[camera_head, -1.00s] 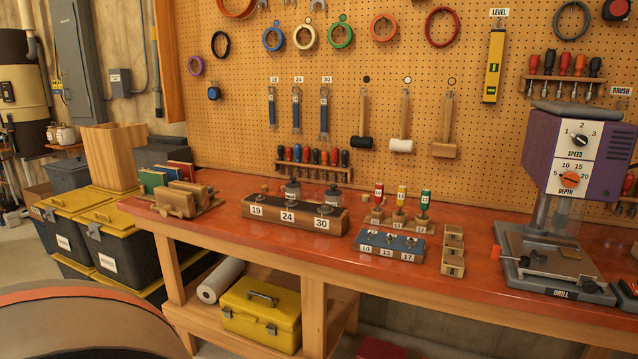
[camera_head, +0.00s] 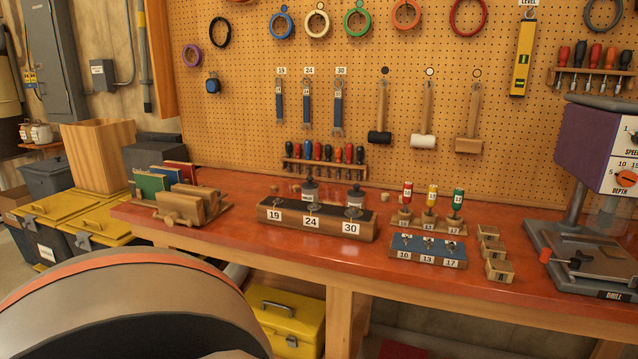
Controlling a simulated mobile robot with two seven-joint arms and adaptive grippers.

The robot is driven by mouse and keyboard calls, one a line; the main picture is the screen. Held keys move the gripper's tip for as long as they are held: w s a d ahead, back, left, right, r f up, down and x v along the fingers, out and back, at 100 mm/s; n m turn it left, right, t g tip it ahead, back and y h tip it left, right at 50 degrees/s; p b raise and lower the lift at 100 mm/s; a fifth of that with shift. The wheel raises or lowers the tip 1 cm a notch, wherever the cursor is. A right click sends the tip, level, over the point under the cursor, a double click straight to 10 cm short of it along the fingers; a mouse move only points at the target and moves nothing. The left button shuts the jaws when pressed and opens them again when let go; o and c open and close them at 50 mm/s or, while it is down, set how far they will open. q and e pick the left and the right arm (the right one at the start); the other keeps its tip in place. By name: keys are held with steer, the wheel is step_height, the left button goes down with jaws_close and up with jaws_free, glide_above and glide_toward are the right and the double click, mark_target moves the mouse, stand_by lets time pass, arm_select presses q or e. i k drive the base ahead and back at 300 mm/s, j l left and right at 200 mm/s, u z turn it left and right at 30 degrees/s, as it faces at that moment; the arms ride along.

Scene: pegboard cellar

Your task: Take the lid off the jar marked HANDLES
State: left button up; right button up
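I cannot tell which one is marked HANDLES. Neither of my grippers is in view.
A blue block (camera_head: 427,250) and small wooden boxes (camera_head: 496,262) lie to the right, by the drill press (camera_head: 580,215). A large rounded grey shape fills the lower left.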

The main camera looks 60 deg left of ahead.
mark_target(310, 185)
steer(key=k+j+z, duration=0.1)
steer(key=j, duration=0.2)
steer(key=k+j+z, duration=0.1)
steer(key=j, duration=0.2)
steer(key=k+j+z, duration=0.1)
steer(key=j, duration=0.2)
steer(key=k+j, duration=0.25)
steer(key=j, duration=0.2)
steer(key=k+j, duration=0.25)
steer(key=j, duration=0.2)
steer(key=z, duration=0.05)
